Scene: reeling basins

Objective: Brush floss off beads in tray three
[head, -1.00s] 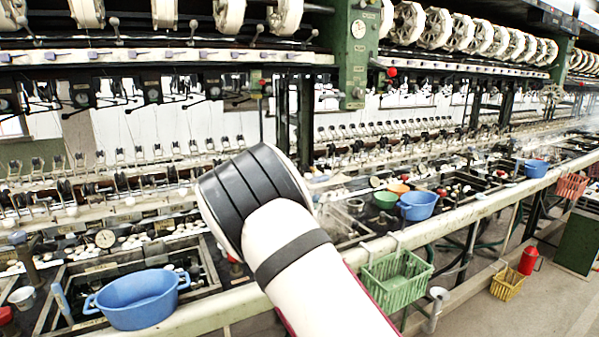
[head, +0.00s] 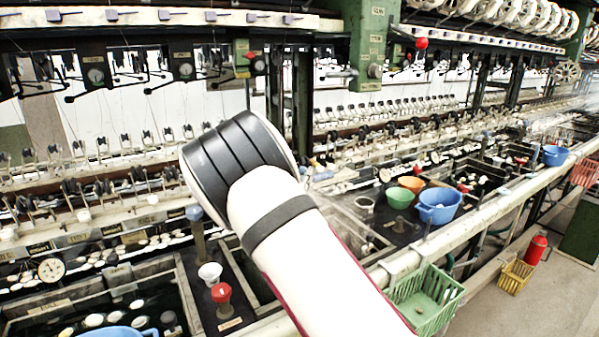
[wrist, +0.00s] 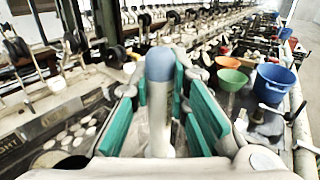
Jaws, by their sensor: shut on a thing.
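In the wrist view my gripper (wrist: 161,92) has teal pads on both sides of a pale round handle (wrist: 160,115) with a blue-grey rounded end, and is shut on it. Whether bristles sit on its other end is hidden. In the head view my arm hides the gripper. White rounded pieces (head: 94,320), which may be the beads, float in a dark basin (head: 62,296) at lower left. Similar pale pieces (wrist: 72,137) show left of my gripper in the wrist view. I cannot read a tray number or make out floss.
A blue tub (head: 439,206), a green bowl (head: 399,198) and an orange bowl (head: 411,184) stand right of my arm. A green basket (head: 425,297) hangs on the front rail. A red knob (head: 221,293) and white cup (head: 210,272) stand between basins.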

